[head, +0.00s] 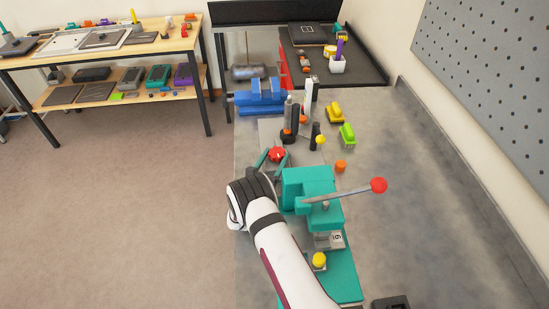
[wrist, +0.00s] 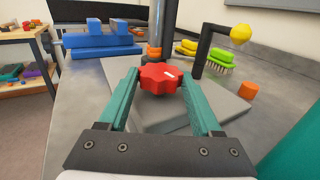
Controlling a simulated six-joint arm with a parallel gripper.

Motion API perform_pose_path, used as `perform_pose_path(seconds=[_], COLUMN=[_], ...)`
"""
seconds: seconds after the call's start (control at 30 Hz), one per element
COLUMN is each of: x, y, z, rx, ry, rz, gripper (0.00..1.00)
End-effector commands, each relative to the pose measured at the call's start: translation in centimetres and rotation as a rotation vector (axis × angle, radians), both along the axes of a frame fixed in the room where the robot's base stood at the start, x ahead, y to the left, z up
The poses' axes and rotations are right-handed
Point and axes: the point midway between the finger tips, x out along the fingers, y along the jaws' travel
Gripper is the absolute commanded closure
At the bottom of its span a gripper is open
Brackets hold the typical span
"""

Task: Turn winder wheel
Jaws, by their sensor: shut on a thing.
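A red lobed wheel (wrist: 160,78) with a small white mark on its face sits in the middle of the wrist view. It also shows in the head view (head: 277,155). My gripper (wrist: 160,74) has teal fingers on the wheel's left and right sides and is shut on it. In the head view my gripper (head: 276,154) is left of a teal press. Behind the wheel is a grey upright post (wrist: 163,25) with orange and dark rings near its foot. What the wheel is mounted on is hidden behind it. A black crank (wrist: 204,48) with a yellow knob stands to the right.
A teal press (head: 305,183) with a red-tipped lever (head: 352,191) stands close right of my gripper. A blue vise (head: 260,98) is behind. Yellow (head: 335,113) and green (head: 348,135) brushes and an orange cylinder (head: 340,166) lie right. The right bench surface is mostly clear.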

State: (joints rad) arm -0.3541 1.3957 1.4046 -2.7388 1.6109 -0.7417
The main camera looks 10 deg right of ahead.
Motion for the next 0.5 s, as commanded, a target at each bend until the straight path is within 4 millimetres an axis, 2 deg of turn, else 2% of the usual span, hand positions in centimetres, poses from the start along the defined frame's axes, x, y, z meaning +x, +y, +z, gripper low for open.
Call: perform_pose_path(seconds=[0.27,0.5], x=[0.2,0.43], y=[0.18,0.41], z=[0.09,0.07], rx=[-0.002,-0.001], ry=[-0.006,-0.008], rz=[-0.092,-0.261], gripper=[0.9,0.9])
